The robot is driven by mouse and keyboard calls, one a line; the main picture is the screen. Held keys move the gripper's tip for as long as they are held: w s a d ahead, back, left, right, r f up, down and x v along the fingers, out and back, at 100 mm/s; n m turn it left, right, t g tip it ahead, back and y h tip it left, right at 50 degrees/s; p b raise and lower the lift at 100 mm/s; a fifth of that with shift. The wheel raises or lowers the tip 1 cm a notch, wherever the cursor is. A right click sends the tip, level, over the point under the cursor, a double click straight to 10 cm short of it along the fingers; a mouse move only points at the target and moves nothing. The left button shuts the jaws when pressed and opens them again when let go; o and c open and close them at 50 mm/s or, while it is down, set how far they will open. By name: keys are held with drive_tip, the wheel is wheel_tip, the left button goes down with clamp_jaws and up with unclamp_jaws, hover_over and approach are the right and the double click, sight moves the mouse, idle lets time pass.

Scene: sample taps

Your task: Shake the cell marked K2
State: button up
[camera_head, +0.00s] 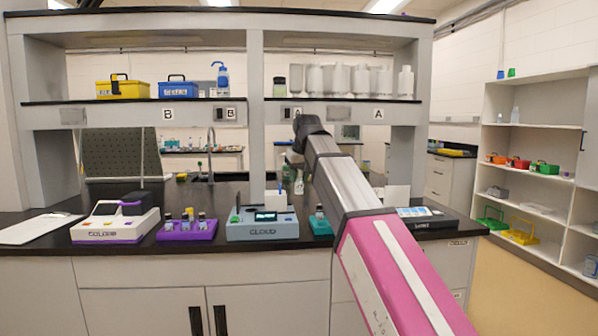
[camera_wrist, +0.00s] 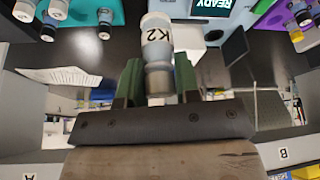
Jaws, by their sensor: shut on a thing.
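The cell marked K2 (camera_wrist: 157,42) shows in the wrist view, a small pale vial with a dark "K2" on its label and a grey cap end. My gripper (camera_wrist: 158,82) has its two green fingers on either side of the cap end and is shut on the cell. The cell is held clear, with the black bench top behind it. In the head view my arm hides the gripper and the cell.
A grey-blue instrument (camera_head: 262,225) with a screen stands on the bench, its screen reading READY in the wrist view. A purple rack (camera_head: 187,232) with several vials is to its left, a teal rack (camera_head: 320,226) to its right. A white instrument (camera_head: 115,225) stands further left.

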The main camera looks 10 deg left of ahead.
drive_tip(key=shift+w+r, duration=0.15)
drive_tip(key=shift+r, duration=2.65)
drive_tip(key=f, duration=0.5)
drive_tip(key=shift+s+d+f, duration=0.1)
drive_tip(key=shift+s+f, duration=0.2)
drive_tip(key=shift+s, duration=0.05)
drive_tip(key=shift+w, duration=0.25)
wheel_tip(320, 180, up, 6)
drive_tip(key=shift+f, duration=0.25)
wheel_tip(320, 180, down, 6)
drive_tip(key=shift+s+f, duration=0.1)
drive_tip(key=shift+s, duration=0.05)
drive_tip(key=shift+r, duration=0.35)
